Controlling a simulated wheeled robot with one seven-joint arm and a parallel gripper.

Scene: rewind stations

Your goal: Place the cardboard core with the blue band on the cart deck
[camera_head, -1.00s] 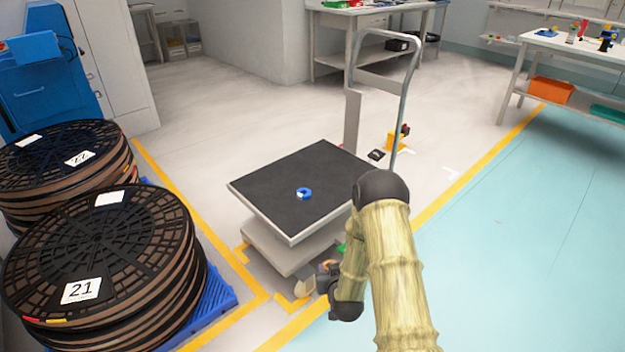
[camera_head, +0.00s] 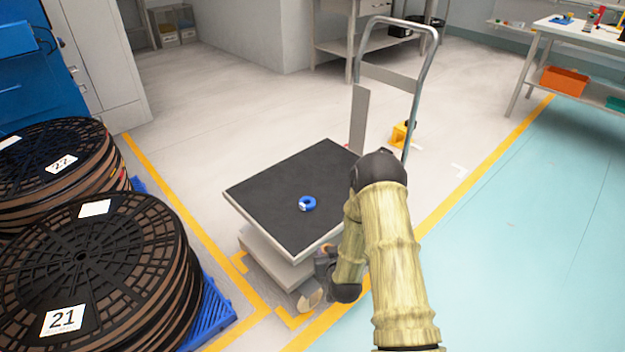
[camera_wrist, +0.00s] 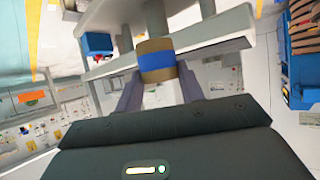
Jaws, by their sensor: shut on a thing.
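The cardboard core with the blue band (camera_wrist: 157,60) is a short tan cylinder with a blue stripe around its middle. In the wrist view it sits between the two fingers of my gripper (camera_wrist: 160,80), which is shut on it. In the head view my gripper (camera_head: 325,265) is beside the near right corner of the cart, low and partly hidden by my arm; the core is hard to make out there. The cart deck (camera_head: 270,190) is a black mat with a pale rim. A blue ring-shaped roll (camera_head: 307,203) lies near its middle.
The cart's tall handle (camera_head: 425,75) rises at its far right. Stacked black reels (camera_head: 90,260) stand on a blue pallet (camera_head: 215,310) at left. A yellow item (camera_head: 400,135) is on the floor behind the cart. Most of the deck around the blue roll is bare.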

